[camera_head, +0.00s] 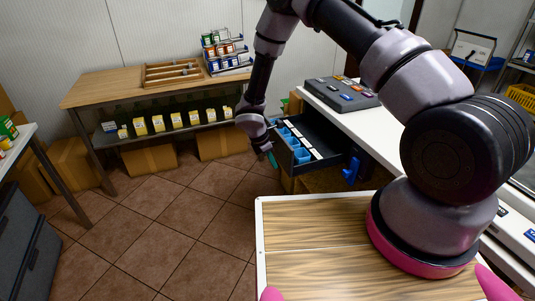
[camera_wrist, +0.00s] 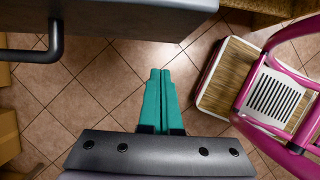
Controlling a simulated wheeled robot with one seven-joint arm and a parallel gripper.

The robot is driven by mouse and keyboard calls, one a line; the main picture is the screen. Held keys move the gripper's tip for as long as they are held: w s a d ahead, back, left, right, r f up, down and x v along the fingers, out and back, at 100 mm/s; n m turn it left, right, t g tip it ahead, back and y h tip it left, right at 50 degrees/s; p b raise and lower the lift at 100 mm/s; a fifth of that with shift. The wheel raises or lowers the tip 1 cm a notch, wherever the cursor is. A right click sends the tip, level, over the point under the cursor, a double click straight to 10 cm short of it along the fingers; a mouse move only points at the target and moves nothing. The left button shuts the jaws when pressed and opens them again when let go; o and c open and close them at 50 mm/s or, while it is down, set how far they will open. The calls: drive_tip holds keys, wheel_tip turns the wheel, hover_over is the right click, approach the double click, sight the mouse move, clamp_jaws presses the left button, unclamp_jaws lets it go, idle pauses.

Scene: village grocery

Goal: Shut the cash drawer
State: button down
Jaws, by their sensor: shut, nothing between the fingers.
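The cash drawer (camera_head: 318,157) is a dark drawer standing open at the counter, with blue compartments and white strips inside. Its front is on the left, partly behind my arm. In the wrist view a dark grey panel (camera_wrist: 120,14) with a black bar handle (camera_wrist: 56,40) crosses the top; it appears to be the drawer front. My gripper (camera_head: 272,160) has teal fingers and is just in front of the drawer's front. In the wrist view the fingers (camera_wrist: 161,72) are together and empty, pointing towards the panel. A gap shows between tips and panel; contact is not visible.
The white counter (camera_head: 398,134) bears a grey till (camera_head: 342,94) with coloured keys. A blue object (camera_head: 352,168) is below the drawer's right end. A wooden table (camera_head: 115,87) with a rack and goods stands at the back. The tiled floor (camera_head: 165,215) left of the drawer is clear.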

drive_tip(key=shift+w+d+r, duration=0.1)
drive_tip(key=shift+w+d, duration=0.2)
drive_tip(key=shift+d, duration=0.5)
drive_tip(key=shift+w+d+r, duration=0.1)
drive_tip(key=shift+w+d, duration=0.2)
drive_tip(key=shift+d, duration=0.5)
drive_tip(key=shift+d, duration=0.15)
drive_tip(key=w+d, duration=0.2)
drive_tip(key=d, duration=0.6)
drive_tip(key=w+d, duration=0.3)
drive_tip(key=d, duration=0.5)
drive_tip(key=w+d, duration=0.3)
drive_tip(key=d, duration=0.6)
drive_tip(key=shift+w, duration=0.1)
drive_tip(key=shift+d, duration=0.15)
